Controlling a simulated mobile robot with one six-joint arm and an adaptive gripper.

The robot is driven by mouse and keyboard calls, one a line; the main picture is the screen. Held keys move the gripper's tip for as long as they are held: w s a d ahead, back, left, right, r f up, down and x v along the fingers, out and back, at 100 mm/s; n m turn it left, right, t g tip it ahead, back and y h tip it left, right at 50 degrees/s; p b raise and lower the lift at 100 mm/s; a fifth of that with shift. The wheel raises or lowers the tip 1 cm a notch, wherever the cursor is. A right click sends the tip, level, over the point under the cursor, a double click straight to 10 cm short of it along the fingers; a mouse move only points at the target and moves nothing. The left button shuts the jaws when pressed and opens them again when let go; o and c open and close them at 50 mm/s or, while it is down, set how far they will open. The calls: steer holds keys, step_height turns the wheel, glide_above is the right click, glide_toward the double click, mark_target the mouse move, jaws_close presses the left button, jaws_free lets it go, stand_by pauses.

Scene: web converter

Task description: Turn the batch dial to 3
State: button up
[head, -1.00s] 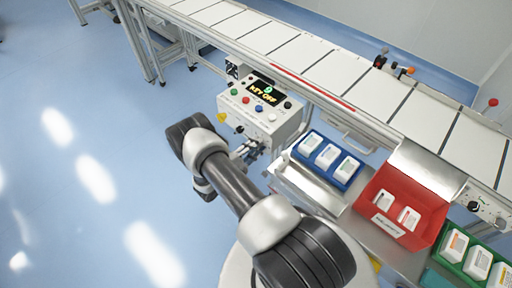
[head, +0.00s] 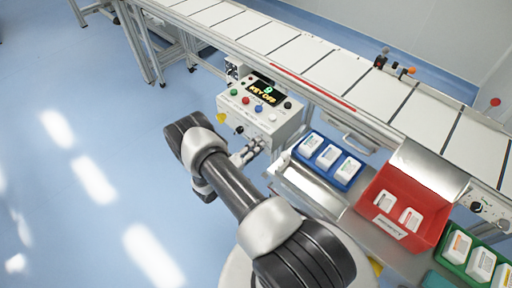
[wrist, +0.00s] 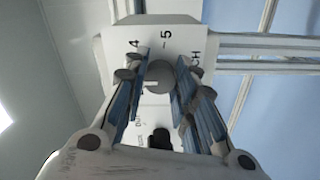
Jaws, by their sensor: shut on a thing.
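The control box (head: 262,112) has a display (head: 264,90) with a green digit above yellow text reading KEY OFF. My gripper (head: 250,153) is at the box's lower front face. In the wrist view, the grey round batch dial (wrist: 160,80) sits between the fingers of my gripper (wrist: 161,72), which are shut on it from both sides. A pale pointer mark shows on the dial, towards the left. The numbers 4 and 5 and letters ending in CH are printed on the panel around it; the 3 cannot be made out. A dark knob (wrist: 160,139) shows below the dial.
Coloured buttons (head: 258,108) are on the box's top panel. The conveyor (head: 290,47) runs behind it. To the right are a blue tray (head: 326,174), a red bin (head: 437,226) and a green tray (head: 452,262) holding white packs. The floor at left is open.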

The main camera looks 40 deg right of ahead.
stand_by(0.4)
steer(key=o, duration=1.1)
steer(key=shift+c, duration=0.2)
steer(key=a, duration=1.2)
steer(key=shift+s, duration=0.45)
